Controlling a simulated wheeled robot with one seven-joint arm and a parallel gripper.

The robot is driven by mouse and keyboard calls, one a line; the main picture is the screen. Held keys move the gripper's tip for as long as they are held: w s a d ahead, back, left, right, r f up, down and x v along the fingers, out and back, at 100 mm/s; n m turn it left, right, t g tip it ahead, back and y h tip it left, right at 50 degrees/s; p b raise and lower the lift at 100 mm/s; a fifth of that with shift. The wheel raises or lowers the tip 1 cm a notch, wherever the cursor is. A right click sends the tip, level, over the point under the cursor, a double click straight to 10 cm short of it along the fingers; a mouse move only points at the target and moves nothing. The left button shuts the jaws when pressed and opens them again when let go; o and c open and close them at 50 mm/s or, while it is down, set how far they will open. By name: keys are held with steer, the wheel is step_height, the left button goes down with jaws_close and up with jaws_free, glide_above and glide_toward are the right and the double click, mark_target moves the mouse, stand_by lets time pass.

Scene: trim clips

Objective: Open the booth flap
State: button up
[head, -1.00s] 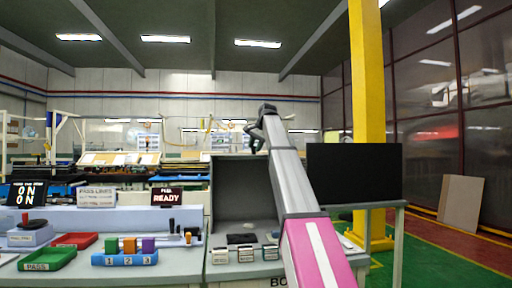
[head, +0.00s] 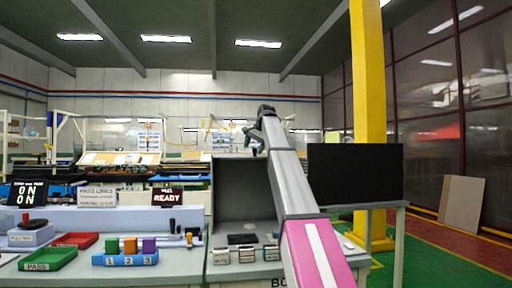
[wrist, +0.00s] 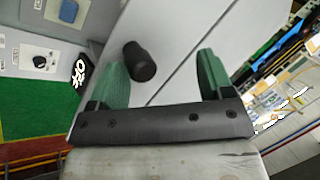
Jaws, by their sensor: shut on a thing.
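The grey booth (head: 245,185) stands on the bench in the middle of the head view, and its dark inside shows through the front. My gripper (head: 253,138) is above the booth's top edge, at the end of my raised arm. In the wrist view my gripper (wrist: 163,75) has two green fingers with a black knob (wrist: 140,62) between them, nearer the left finger. The knob stands out from a pale grey panel (wrist: 175,30) crossed by a thin seam. Where the fingers touch the knob is hard to see. I cannot tell the flap's exact angle.
Several small labelled boxes (head: 246,254) stand at the booth's front. A green tray (head: 48,260) and a blue block holder (head: 125,259) lie left. A black screen (head: 354,172) and a yellow post (head: 368,110) stand right of my arm.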

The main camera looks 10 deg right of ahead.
steer(key=shift+w+d+r, duration=0.15)
steer(key=shift+r, duration=0.1)
steer(key=shift+c, duration=0.3)
steer(key=v, duration=1)
steer(key=shift+s+d+r, duration=0.15)
steer(key=shift+s+d, duration=0.05)
steer(key=shift+s, duration=0.2)
